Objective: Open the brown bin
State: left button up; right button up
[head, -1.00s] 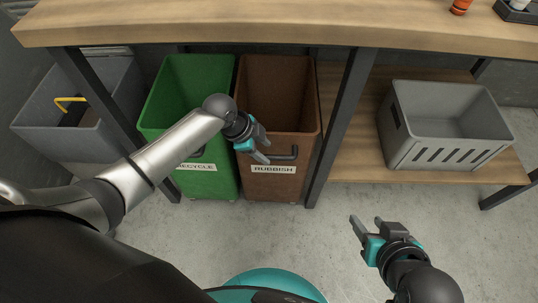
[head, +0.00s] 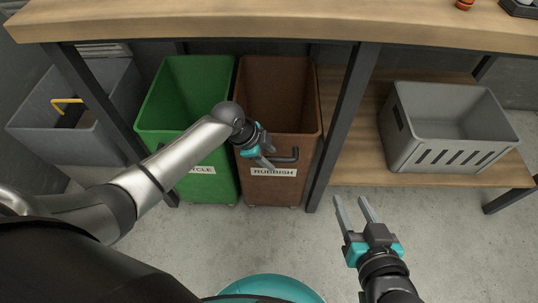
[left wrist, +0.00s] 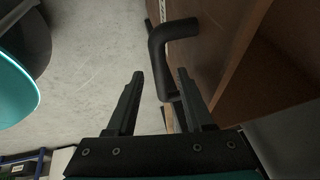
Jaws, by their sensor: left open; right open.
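The brown bin (head: 262,190) stands under the workbench beside the green bin, level with its front. Its top is uncovered and its inside shows. A black bar handle (head: 287,157) sits on its front above a RUBBISH label (head: 273,172). My left gripper (head: 268,159) is open at the left part of this handle. In the left wrist view, the black handle (left wrist: 157,62) lies between the open fingers of that gripper (left wrist: 160,74); I cannot tell whether they touch it. My right gripper (head: 352,200) is open and empty, above the floor to the right of the bin.
The green bin (head: 163,110) stands left of the brown one. A dark table leg (head: 343,125) stands close on its right. A grey crate (head: 449,153) sits on the lower shelf, and a grey bin (head: 50,138) stands far left. The floor in front is clear.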

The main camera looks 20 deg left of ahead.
pick_arm(q)
grip_shut()
dwell(0.4)
dwell(1.0)
